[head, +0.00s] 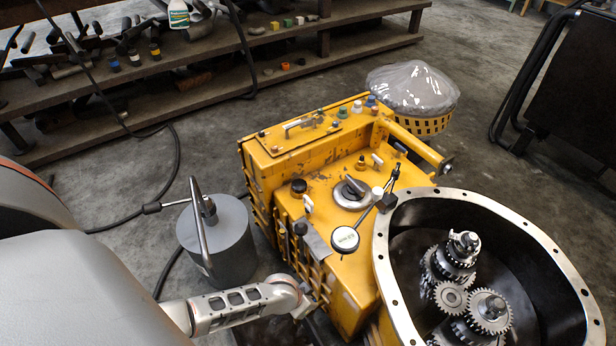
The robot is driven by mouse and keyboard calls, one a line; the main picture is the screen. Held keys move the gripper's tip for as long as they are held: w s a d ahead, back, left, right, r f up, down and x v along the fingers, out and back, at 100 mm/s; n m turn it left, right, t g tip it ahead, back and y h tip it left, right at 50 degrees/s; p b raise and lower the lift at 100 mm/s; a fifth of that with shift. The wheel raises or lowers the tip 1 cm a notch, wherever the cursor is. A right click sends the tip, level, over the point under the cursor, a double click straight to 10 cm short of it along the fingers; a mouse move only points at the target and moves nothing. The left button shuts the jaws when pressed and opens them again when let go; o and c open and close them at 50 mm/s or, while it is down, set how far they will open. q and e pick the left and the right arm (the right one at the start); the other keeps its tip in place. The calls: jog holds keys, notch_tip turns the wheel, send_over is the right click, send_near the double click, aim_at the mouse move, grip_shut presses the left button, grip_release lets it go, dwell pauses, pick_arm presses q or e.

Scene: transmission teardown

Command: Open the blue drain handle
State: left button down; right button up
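No clear blue drain handle shows. The only blue I see on the yellow machine (345,275) is a small blue cap (371,101) on its far top edge; I cannot tell if it is the drain handle. The machine's near left side is partly hidden by my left arm. My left gripper (303,302) is at the bottom centre, close beside the machine's lower left side. Only part of its linkage shows, so its opening and any contact are unclear. My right gripper is out of view.
A grey cylinder (222,245) with a tall metal handle stands left of the machine. A round metal housing (400,290) with gears (452,297) is at the right. A plastic-covered yellow basket (425,125) stands behind. Shelves (350,45) line the back; cables cross the floor.

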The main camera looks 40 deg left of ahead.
pick_arm(q)
jog(key=c, duration=2.1)
grip_release()
jog(key=shift+c, duration=0.2)
jog(key=v, duration=1.2)
